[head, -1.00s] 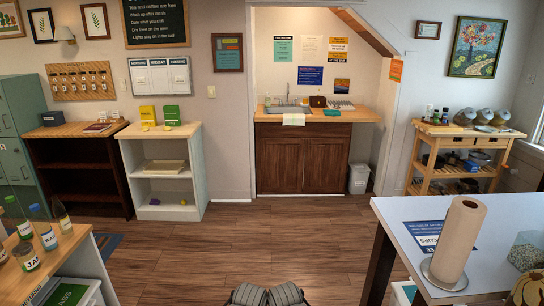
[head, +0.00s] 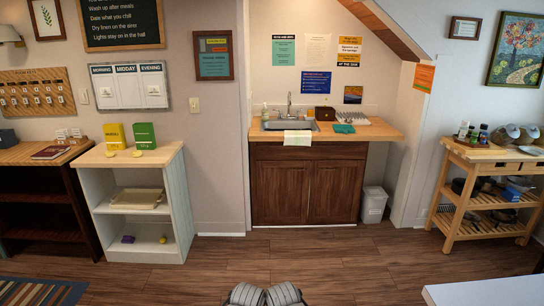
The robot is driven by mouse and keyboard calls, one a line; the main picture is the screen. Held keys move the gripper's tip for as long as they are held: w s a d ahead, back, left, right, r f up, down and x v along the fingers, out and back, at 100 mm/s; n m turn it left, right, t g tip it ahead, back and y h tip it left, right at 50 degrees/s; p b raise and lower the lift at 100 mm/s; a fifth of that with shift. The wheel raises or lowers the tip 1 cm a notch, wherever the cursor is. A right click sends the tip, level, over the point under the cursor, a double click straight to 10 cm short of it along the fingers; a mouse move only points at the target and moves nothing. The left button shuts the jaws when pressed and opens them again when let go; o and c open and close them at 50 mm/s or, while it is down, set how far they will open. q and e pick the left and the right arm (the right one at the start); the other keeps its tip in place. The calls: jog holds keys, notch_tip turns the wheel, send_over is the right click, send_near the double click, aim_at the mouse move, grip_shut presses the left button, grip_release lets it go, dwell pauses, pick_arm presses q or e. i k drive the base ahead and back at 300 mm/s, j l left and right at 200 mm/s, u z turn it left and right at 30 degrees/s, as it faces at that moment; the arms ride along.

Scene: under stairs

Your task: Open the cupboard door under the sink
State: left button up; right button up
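The sink cupboard has two dark brown doors, both shut: a left door (head: 281,192) and a right door (head: 336,191). They are under a wooden counter (head: 371,133) in the alcove. A metal sink (head: 290,126) with a tap is set in the counter, and a pale towel (head: 298,138) hangs over its front edge. The cupboard is ahead of me across the floor. Two grey rounded parts at the bottom middle seem to be mine.
Open wooden floor (head: 250,262) lies between me and the cupboard. A white bin (head: 373,205) stands right of the cupboard. A white shelf unit (head: 140,205) is to the left, a wooden trolley (head: 484,196) to the right, and a white table corner (head: 490,292) at the lower right.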

aim_at(283, 186)
jog(key=i, duration=1.85)
jog(key=i+z, duration=0.15)
jog(key=i, duration=0.3)
jog(key=i+j+z, duration=0.1)
jog(key=i, duration=0.35)
jog(key=i+j+z, duration=0.15)
jog(key=i, duration=0.3)
jog(key=i+j+z, duration=0.1)
jog(key=i, duration=0.35)
jog(key=i+j+z, duration=0.15)
jog(key=i+j, duration=0.15)
jog(key=i, duration=0.15)
